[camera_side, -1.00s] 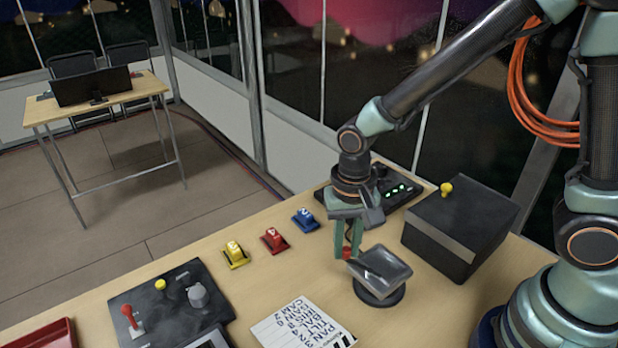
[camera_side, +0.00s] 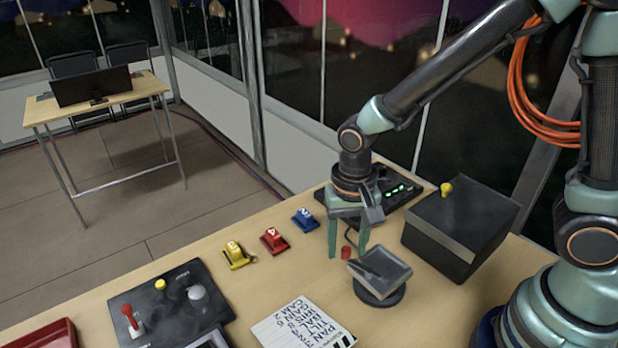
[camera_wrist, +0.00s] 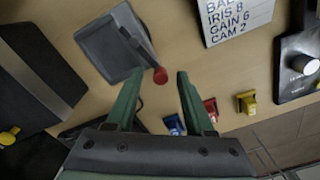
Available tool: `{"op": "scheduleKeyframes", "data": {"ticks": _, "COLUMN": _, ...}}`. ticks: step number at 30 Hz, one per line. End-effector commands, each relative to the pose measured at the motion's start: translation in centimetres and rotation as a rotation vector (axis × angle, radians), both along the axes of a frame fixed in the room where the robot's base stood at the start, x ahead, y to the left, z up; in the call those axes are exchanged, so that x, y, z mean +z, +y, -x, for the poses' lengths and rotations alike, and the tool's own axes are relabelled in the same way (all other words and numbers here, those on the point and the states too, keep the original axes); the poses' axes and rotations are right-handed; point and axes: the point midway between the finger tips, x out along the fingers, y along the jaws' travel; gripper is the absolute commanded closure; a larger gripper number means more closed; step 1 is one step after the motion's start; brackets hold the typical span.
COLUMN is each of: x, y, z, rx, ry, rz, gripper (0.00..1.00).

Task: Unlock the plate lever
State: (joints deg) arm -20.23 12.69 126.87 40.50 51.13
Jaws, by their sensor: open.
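The lever's red knob (camera_side: 346,252) sits at the left edge of the grey tilted plate (camera_side: 381,268), which stands on a round black base (camera_side: 379,292). My gripper (camera_side: 347,250) points down with its green fingers apart, one on each side of the knob. In the wrist view, the red knob (camera_wrist: 160,75) shows between the open fingertips, nearer the left one, beside the dark plate (camera_wrist: 112,48). I cannot tell whether a finger touches the knob.
A black box with a yellow knob (camera_side: 461,231) stands right of the plate. Yellow (camera_side: 236,255), red (camera_side: 274,241) and blue (camera_side: 305,220) switches line the table to the left. A note card (camera_side: 302,329) lies in front, and a control panel (camera_side: 170,305) is at front left.

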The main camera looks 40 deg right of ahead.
Motion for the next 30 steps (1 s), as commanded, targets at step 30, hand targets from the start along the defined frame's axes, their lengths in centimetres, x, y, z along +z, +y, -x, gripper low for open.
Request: {"op": "scheduleKeyframes", "data": {"ticks": 30, "x": 12.0, "y": 0.0, "z": 0.0, "rx": -0.001, "ry": -0.001, "rz": 0.000, "gripper": 0.47}}
